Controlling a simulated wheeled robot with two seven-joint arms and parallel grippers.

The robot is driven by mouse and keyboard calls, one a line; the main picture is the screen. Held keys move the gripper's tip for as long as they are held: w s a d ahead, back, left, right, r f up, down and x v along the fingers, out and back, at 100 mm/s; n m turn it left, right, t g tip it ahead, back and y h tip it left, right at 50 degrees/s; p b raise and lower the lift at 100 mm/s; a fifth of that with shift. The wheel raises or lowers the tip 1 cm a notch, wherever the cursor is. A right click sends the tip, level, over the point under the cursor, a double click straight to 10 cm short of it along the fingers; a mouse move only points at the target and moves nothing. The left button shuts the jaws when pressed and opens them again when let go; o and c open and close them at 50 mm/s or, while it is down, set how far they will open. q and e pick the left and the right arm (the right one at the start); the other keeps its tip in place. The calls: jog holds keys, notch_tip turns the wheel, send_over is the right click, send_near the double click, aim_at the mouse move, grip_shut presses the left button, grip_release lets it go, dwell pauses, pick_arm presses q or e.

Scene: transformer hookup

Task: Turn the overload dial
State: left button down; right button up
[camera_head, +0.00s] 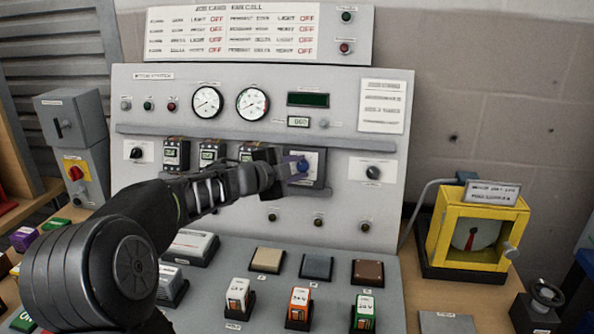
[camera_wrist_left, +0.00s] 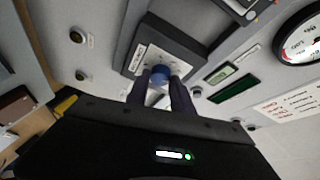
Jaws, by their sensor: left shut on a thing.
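The overload dial is a small blue knob (camera_head: 303,165) on a light plate in a dark grey housing (camera_head: 321,170), on the upright panel right of a row of dark modules. My left gripper (camera_head: 292,167) reaches it from the left and is shut on the blue knob. In the left wrist view the knob (camera_wrist_left: 160,73) sits between the two dark fingertips (camera_wrist_left: 160,78). The fingers hide part of the knob and its plate, so its pointer setting cannot be read. My right gripper is not in view.
The grey panel (camera_head: 340,222) carries two round gauges (camera_head: 253,104), a green display (camera_head: 308,99) and a black knob (camera_head: 373,172) at right. Coloured blocks (camera_head: 299,306) stand on the sloped desk below. A yellow framed device (camera_head: 475,232) stands at right.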

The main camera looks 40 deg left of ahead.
pick_arm(q)
jog(key=shift+d+f+n+t+b, duration=0.1)
jog(key=shift+f+n+t+b, duration=0.2)
jog(key=shift+n+b, duration=0.35)
jog(key=n+y+b, duration=0.1)
jog(key=n+b, duration=0.2)
jog(key=b, duration=0.2)
jog(key=n+t+y+b, duration=0.1)
jog(key=n+b, duration=0.2)
jog(key=b, duration=0.2)
jog(key=f+n+t+y+b, duration=0.1)
jog(key=n+y+b, duration=0.1)
jog(key=n+b, duration=0.2)
jog(key=shift+d+b, duration=0.2)
jog(key=shift+b, duration=0.4)
jog(key=shift+r+n+b, duration=0.1)
jog(key=shift+n+b, duration=0.15)
jog(key=shift+b, duration=0.1)
jog(key=shift+r+y+b, duration=0.2)
jog(key=shift+y+b, duration=0.1)
jog(key=c, duration=1.1)
grip_release()
jog(key=shift+r, duration=0.15)
jog(key=shift+v, duration=3.95)
